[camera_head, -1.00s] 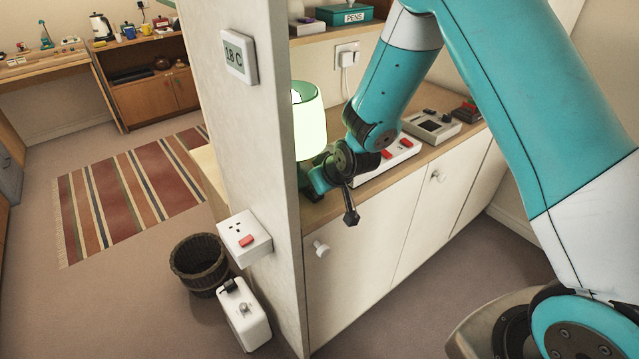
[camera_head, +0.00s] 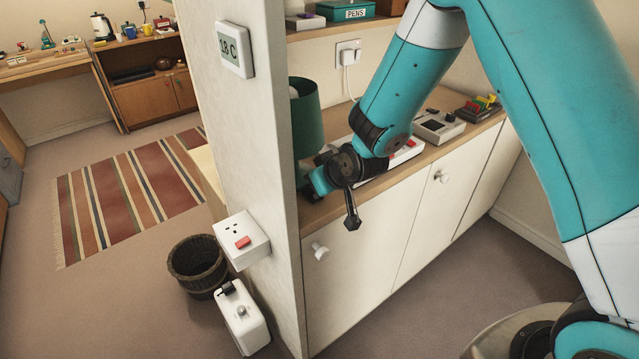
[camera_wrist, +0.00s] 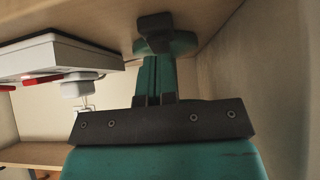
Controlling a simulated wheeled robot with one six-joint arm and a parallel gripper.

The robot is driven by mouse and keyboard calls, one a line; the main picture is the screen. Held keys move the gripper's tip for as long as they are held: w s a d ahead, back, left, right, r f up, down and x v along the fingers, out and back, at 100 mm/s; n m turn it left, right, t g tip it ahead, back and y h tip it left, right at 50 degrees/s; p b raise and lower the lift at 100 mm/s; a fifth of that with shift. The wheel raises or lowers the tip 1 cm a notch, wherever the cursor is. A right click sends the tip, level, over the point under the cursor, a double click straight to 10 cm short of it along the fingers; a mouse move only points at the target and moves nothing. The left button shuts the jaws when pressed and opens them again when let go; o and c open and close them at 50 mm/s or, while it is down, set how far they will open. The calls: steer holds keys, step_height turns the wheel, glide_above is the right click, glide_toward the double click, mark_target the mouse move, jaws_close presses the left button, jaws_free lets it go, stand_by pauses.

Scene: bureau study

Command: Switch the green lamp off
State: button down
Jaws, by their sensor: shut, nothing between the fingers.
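The green lamp (camera_head: 308,125) stands on the wooden counter behind the edge of the white wall. Its shade is dark green and unlit. My gripper (camera_head: 308,186) is low beside the lamp, partly hidden by the wall edge in the head view. In the wrist view my gripper's fingers (camera_wrist: 158,75) are shut with nothing between them. They point at the dark green lamp base (camera_wrist: 165,38), which appears at the top of this inverted view. The fingertips are at or very near the base; I cannot tell whether they touch it.
The wall edge (camera_head: 262,150) stands close left of my gripper. A grey device (camera_head: 438,126) sits farther right.

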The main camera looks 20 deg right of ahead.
steer(key=shift+r, duration=0.1)
steer(key=v, duration=1.3)
steer(key=shift+r, duration=0.15)
